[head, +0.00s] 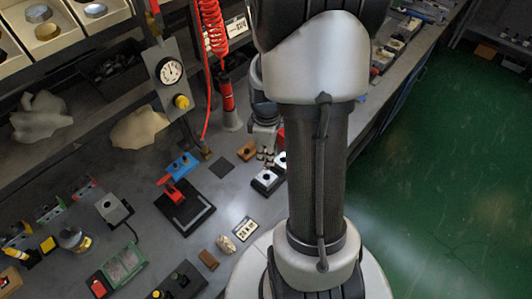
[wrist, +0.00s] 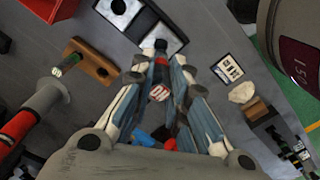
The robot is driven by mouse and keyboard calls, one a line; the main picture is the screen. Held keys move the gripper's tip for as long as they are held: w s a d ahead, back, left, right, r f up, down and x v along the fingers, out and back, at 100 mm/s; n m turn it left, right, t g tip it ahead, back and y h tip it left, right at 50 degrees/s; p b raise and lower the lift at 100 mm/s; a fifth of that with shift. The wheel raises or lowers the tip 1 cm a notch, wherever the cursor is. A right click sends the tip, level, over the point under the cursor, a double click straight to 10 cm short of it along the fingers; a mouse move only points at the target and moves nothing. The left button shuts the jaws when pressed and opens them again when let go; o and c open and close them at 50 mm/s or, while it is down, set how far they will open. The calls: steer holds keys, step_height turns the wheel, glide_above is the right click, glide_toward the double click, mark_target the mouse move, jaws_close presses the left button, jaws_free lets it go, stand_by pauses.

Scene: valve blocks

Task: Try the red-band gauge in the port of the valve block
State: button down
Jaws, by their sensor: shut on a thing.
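My gripper (wrist: 160,64) points at the valve block in the wrist view, its fingers closed around the gauge. The gauge (wrist: 159,92) shows a pale round end with red marks between the fingers and a dark tip at the far end. The valve block (wrist: 174,42) has pale plates in a dark frame. One plate has an open black port; the gauge tip overlaps the other plate, and I cannot tell whether it is in a port.
A wooden block (wrist: 92,64) with holes lies left of the valve block. A label card (head: 245,230) and a stone (head: 226,244) lie nearby. A red clamp (head: 173,188) sits on a dark plate.

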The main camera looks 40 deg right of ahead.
mark_target(266, 167)
steer(key=shift+f+b, duration=1.75)
steer(key=shift+f, duration=0.65)
steer(key=shift+a+f+b, duration=0.1)
steer(key=shift+f+b, duration=0.45)
steer(key=shift+f, duration=0.35)
stand_by(1.1)
steer(key=shift+r, duration=0.15)
stand_by(1.1)
steer(key=shift+r+p, duration=2.55)
steer(key=shift+r, duration=0.35)
